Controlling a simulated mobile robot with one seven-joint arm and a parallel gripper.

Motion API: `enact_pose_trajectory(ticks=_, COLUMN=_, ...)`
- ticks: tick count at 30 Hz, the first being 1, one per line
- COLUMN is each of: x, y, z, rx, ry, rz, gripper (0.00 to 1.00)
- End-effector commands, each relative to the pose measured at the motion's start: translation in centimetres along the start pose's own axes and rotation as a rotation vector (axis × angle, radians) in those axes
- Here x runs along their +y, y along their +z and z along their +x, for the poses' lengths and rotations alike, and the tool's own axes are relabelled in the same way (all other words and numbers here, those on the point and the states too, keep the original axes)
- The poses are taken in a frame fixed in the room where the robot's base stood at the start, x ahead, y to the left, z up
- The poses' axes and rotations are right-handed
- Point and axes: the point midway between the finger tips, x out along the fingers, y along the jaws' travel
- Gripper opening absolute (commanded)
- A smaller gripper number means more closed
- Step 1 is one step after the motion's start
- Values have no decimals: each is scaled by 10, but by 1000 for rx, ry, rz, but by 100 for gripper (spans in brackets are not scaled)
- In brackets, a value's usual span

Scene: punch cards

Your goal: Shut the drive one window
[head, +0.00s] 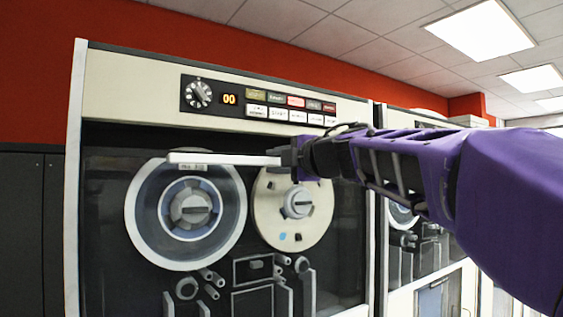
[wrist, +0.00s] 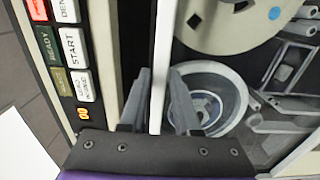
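The drive one window shows in the head view as a long white edge bar (head: 215,158) crossing the tape reels, below a dark strip under the control panel. I cannot make out its clear pane well. My gripper (head: 284,157) comes in from the right at the right part of this bar. In the wrist view the white bar (wrist: 162,45) runs between the two fingers of my gripper (wrist: 160,85). The fingers lie close against both sides and look shut on it. The contact itself is hard to see.
The control panel (head: 258,101) with knob, orange 00 display and buttons is above the bar. The left reel (head: 141,211) and cream right reel (head: 318,206) sit behind it. A second tape drive (head: 432,286) stands right, partly hidden by my purple arm. A dark cabinet (head: 30,230) is left.

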Motion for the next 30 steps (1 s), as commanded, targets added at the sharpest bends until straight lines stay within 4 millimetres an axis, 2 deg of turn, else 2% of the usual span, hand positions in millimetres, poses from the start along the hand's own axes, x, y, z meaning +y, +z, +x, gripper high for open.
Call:
enact_pose_trajectory(ticks=1, x=0, y=0, z=0, rx=0, ry=0, rz=0, gripper=20)
enact_pose_trajectory(ticks=4, x=0, y=0, z=0, rx=0, ry=0, rz=0, gripper=2)
enact_pose_trajectory(ticks=5, x=0, y=0, z=0, rx=0, ry=0, rz=0, gripper=0)
enact_pose_trajectory(ticks=30, x=0, y=0, z=0, rx=0, ry=0, rz=0, gripper=0)
